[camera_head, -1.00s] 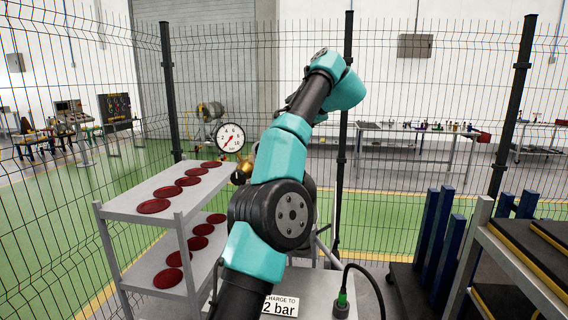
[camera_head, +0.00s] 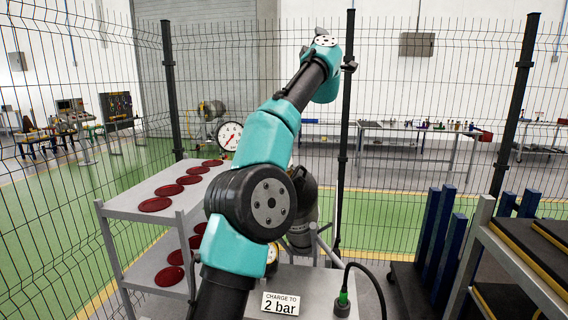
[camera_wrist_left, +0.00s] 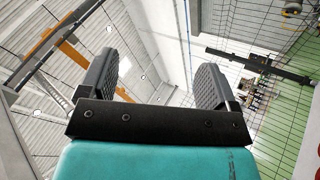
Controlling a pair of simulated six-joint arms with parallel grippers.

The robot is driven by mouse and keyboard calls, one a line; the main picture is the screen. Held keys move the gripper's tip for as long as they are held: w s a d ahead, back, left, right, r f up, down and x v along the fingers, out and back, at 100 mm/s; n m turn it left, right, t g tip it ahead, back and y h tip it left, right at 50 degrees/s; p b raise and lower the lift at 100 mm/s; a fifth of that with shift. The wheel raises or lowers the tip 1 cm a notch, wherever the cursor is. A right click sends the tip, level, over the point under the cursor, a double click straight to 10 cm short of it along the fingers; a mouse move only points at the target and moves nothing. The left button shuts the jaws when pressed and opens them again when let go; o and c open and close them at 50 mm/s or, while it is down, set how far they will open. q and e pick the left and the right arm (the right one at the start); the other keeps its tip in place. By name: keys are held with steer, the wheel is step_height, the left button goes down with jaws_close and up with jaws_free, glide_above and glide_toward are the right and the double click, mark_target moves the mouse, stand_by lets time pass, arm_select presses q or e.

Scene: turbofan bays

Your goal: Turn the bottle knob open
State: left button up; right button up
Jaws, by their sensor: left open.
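A round white gauge (camera_head: 229,136) with a red needle shows at the left of my left arm in the head view. The arm covers the area right beside and below it, so the bottle's knob cannot be made out. My left arm rises across the middle of the head view, its wrist end high up, above and to the right of the gauge. Its fingers are not clear there. In the left wrist view my left gripper (camera_wrist_left: 155,78) is open, its two dark pads well apart with nothing between them. My right gripper is in neither view.
A grey two-level shelf (camera_head: 136,203) carries several dark red discs at the left. A sign reading "CHARGE TO 2 bar" (camera_head: 280,304) stands at the bottom middle. A black cable (camera_head: 366,268) rises beside it. A wire fence (camera_head: 420,190) runs behind; blue uprights (camera_head: 441,235) stand at right.

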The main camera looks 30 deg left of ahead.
arm_select(q)
steer(key=w+d+m+t+h, duration=0.15)
steer(key=d+m+h, duration=0.65)
steer(key=m+h, duration=0.9)
step_height(320, 180, down, 8)
steer(key=s+d+m+g+h, duration=0.1)
steer(key=s+m+g+h, duration=0.1)
steer(key=m+g, duration=0.35)
steer(key=s+a+f+n+g+y, duration=0.2)
steer(key=s+a+f+g+y, duration=0.1)
steer(key=s+a+f+g, duration=0.1)
steer(key=s+a+f+n+g+y, duration=0.2)
steer(key=s+a+f+g+y, duration=0.2)
steer(key=s+g, duration=0.4)
steer(key=s+a+f, duration=0.1)
steer(key=s+a, duration=0.1)
steer(key=s, duration=0.1)
steer(key=shift+s+f+n+g, duration=0.15)
steer(key=shift+s+n+g, duration=0.1)
steer(key=shift+n+g, duration=0.15)
steer(key=x, duration=1.7)
steer(key=shift+a+f, duration=0.15)
steer(key=shift+c, duration=0.4)
